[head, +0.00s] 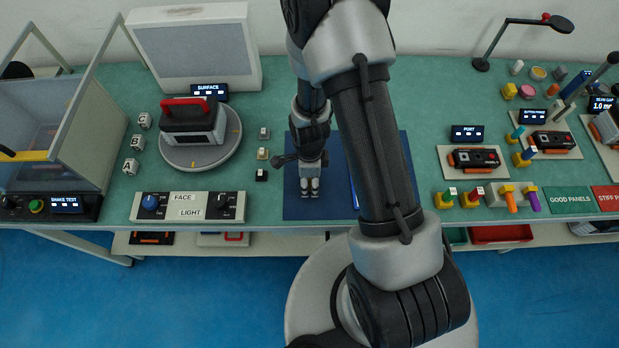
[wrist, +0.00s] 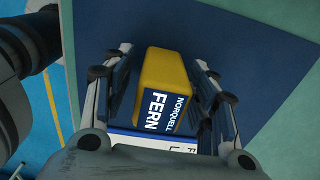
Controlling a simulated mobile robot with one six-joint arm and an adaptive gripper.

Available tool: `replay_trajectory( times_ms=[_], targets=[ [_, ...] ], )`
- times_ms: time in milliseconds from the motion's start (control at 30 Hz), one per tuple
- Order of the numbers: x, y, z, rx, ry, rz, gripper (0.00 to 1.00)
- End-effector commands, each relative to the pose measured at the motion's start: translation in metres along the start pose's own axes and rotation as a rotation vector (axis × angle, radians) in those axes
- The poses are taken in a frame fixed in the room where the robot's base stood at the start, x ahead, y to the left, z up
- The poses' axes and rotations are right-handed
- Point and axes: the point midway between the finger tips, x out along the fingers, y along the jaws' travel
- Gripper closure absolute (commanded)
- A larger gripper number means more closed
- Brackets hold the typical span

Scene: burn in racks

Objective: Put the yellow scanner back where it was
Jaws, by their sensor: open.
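The yellow scanner (wrist: 165,72) shows in the wrist view, a yellow block with a dark blue label reading "NORQUELL FERN". It is over the dark blue mat (wrist: 235,50). My gripper (head: 309,188) points down over the blue mat (head: 300,210) in the head view. Its fingers are open, one on each side of the scanner. Whether they touch it I cannot tell. A white and blue lettered band (wrist: 150,140) shows at the scanner's near end, partly hidden by the gripper. In the head view the gripper hides the scanner.
A round grey turntable (head: 213,158) with a black, red-handled device (head: 193,122) stands left of the mat. A white face/light control panel (head: 188,207) lies at the front edge. My arm covers the mat's right part. Small stations and colored knobs fill the bench's right side.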

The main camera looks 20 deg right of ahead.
Motion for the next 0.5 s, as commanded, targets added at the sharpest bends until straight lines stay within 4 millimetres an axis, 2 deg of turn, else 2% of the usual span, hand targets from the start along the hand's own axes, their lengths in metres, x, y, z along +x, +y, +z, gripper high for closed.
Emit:
replay_trajectory(
  times_ms=[300, 500],
  targets=[
    [-0.07, -0.002, 0.001, 0.0, -0.002, -0.006, 0.47],
    [-0.104, -0.001, 0.0, 0.0, -0.001, -0.004, 0.47]
  ],
)
